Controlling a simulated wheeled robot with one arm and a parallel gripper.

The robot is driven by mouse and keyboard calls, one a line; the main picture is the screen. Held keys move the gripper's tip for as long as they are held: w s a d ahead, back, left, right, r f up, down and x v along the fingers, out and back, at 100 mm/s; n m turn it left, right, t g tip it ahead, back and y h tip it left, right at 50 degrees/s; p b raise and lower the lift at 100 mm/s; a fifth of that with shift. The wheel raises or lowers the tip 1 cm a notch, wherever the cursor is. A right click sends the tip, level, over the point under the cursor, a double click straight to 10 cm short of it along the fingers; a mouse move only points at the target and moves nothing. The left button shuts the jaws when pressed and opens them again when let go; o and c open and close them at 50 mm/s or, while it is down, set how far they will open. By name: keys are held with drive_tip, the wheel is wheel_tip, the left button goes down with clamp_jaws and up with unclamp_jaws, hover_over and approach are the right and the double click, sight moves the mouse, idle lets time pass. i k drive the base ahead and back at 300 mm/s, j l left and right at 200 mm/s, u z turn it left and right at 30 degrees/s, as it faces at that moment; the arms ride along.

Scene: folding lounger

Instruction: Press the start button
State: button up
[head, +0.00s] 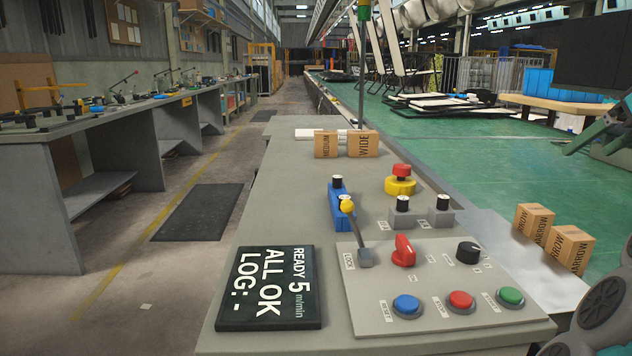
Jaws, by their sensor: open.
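A grey control panel (362,315) lies on the near end of a grey bench in the head view. Three round buttons run along its front edge: blue (407,305), red (461,300) and green (510,297) at the right. Each has a small label to its left, too small to read surely; the green one is likely start. None is covered. Behind them are a red selector (403,250), a black knob (468,251) and a yellow-tipped lever (350,206).
A dark display (268,288) reads "READY 5 m/min, ALL OK, LOG: -". A yellow-based red mushroom button (400,180), a blue switch block (340,206) and two grey switch boxes stand behind the panel. Cardboard blocks (570,246) stand right of the bench.

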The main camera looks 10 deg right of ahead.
sight(512, 294)
drive_tip(key=k+j, duration=0.65)
drive_tip(key=k, duration=0.15)
